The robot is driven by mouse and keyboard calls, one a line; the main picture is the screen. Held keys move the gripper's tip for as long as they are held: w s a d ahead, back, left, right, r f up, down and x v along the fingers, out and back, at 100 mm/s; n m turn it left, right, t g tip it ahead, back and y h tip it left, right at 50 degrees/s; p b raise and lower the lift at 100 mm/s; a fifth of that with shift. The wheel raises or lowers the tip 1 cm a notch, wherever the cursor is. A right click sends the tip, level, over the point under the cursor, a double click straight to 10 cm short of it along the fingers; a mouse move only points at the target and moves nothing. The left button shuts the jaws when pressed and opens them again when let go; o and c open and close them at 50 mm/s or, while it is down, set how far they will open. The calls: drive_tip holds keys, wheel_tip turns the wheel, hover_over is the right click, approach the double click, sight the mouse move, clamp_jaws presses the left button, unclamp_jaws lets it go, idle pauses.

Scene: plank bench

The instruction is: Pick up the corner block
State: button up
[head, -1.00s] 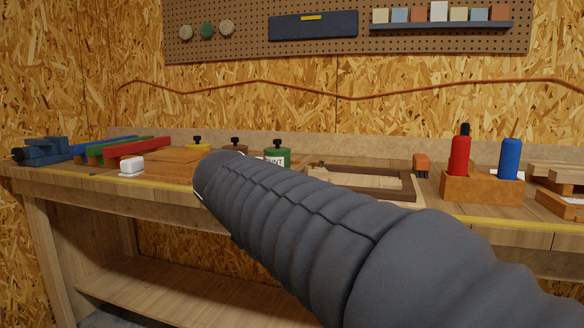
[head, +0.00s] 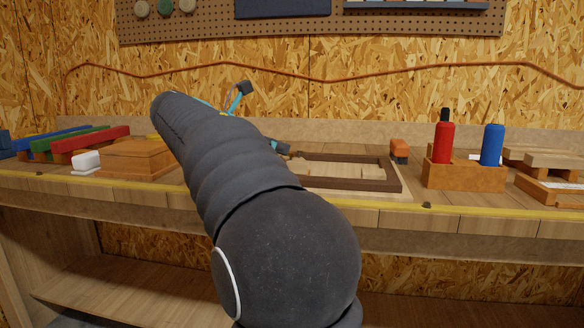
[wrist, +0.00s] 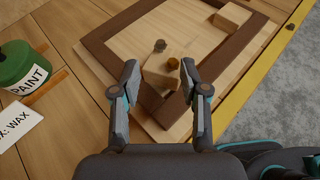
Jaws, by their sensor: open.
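A pale wooden block (wrist: 157,76), which I take for the corner block, lies near a corner of a dark-rimmed wooden frame (wrist: 110,28). A small grey knob (wrist: 160,45) and a brown knob (wrist: 173,63) show by its far side; I cannot tell if they are fixed to it. My gripper (wrist: 159,66) is open, with one finger on each side of the block in the wrist view. Contact cannot be told. In the head view my arm hides the block and most of the gripper; the frame (head: 390,186) shows to the right of the arm.
A green paint pot (wrist: 18,65) and a label card (wrist: 15,124) lie left of the frame. Another pale block (wrist: 233,14) sits at its far right. A holder (head: 460,177) with red and blue bottles stands right. Yellow edging (wrist: 268,60) marks the bench front.

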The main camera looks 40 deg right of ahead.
sight(298, 151)
drive_tip(key=shift+r+x, duration=0.2)
drive_tip(key=shift+x, duration=3.7)
drive_tip(key=shift+d, duration=0.1)
clamp_jaws()
